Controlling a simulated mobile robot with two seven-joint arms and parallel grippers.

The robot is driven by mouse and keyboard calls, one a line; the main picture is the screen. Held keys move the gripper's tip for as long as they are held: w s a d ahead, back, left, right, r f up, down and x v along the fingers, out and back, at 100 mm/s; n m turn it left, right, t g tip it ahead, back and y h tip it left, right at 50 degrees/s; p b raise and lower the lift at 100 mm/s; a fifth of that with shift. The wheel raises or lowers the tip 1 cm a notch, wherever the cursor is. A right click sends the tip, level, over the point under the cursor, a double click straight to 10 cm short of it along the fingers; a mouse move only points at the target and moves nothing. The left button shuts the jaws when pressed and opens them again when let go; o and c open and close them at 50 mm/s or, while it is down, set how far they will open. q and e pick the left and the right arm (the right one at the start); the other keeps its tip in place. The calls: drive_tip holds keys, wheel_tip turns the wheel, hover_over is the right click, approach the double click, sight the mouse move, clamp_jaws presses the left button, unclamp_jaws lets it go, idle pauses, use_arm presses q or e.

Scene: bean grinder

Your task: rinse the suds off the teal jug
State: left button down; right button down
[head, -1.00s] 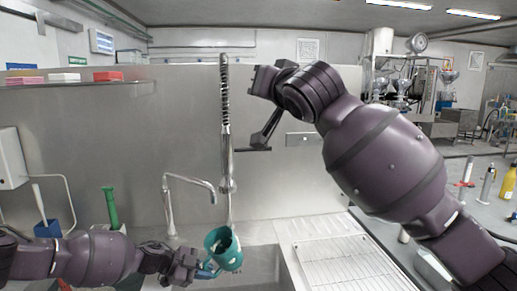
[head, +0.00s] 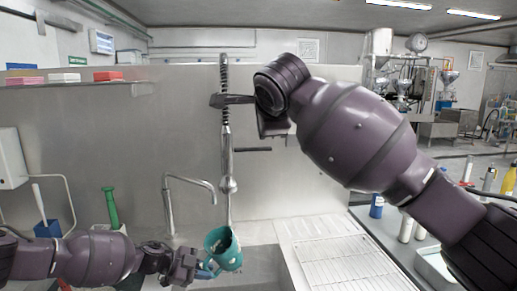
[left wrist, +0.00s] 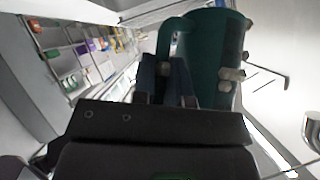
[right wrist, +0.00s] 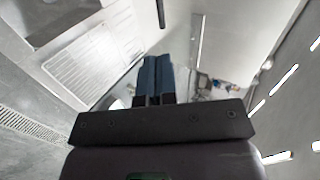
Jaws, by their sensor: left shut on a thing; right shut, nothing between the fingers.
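The teal jug (head: 229,257) is tilted over the sink (head: 262,262), below the tall spring spray tap (head: 226,140). My left gripper (head: 203,268) is shut on its handle, at the jug's left side. In the left wrist view the jug (left wrist: 212,50) has pale blobs of suds (left wrist: 232,74) on its outer wall. My right gripper (head: 272,127) is up beside the tap's hose, near a dark horizontal lever (head: 253,149). It is shut and empty, and its fingers (right wrist: 155,75) show together in the right wrist view. I cannot see any running water.
A smaller curved tap (head: 185,180) stands left of the spray tap. A ribbed drainboard (head: 340,262) lies right of the sink. A green-handled brush (head: 111,208) and a blue holder (head: 47,229) stand at left. Bottles (head: 377,207) stand at right.

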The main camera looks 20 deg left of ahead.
drive_tip(key=shift+m, duration=0.4)
approach(257, 148)
drive_tip(key=shift+x, duration=3.7)
drive_tip(key=shift+f, duration=0.1)
drive_tip(key=shift+w, duration=0.1)
